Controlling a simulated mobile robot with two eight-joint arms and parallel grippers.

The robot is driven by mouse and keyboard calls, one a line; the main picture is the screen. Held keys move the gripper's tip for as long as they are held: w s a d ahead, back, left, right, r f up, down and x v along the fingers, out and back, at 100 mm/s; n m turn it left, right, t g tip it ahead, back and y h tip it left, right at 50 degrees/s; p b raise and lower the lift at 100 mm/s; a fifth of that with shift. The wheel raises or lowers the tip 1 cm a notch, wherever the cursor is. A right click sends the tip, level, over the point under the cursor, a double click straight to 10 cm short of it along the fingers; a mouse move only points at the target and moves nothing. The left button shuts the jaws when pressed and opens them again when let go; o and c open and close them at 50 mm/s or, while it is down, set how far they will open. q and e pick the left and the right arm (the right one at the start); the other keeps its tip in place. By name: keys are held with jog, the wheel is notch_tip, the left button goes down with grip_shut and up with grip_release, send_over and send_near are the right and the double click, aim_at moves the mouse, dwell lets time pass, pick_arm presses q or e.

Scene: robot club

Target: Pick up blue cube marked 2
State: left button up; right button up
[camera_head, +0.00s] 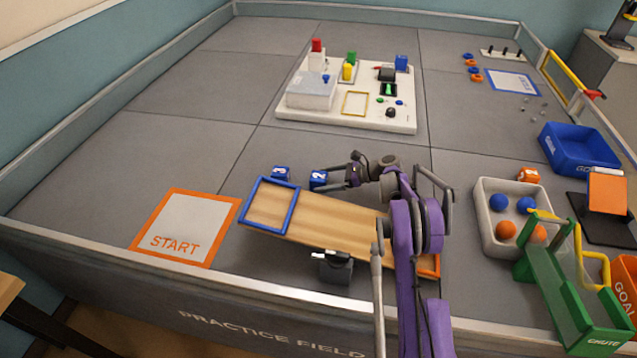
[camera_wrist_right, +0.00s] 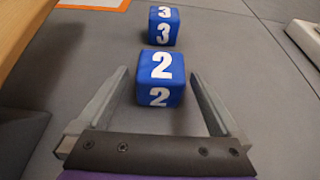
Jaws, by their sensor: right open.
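The blue cube marked 2 (camera_head: 318,179) sits on the grey field floor beside the far edge of the wooden ramp. In the right wrist view the cube marked 2 (camera_wrist_right: 161,78) lies between the tips of my right gripper (camera_wrist_right: 158,84), with a gap on each side. My right gripper (camera_head: 338,180) is open and comes at the cube from the right in the head view. A second blue cube, marked 3 (camera_wrist_right: 164,27), stands just beyond it; it also shows in the head view (camera_head: 281,173). My left gripper is not in view.
The wooden ramp (camera_head: 330,219) with a blue frame (camera_head: 291,213) at its left end lies close in front of the cubes. A white board with blocks (camera_head: 330,118) stands farther back. A tray of balls (camera_head: 485,232) is at right. Floor left of the cubes is clear.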

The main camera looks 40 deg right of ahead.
jog(key=shift+x, duration=1.1)
jog(key=c, duration=1.4)
jog(key=shift+r, duration=0.1)
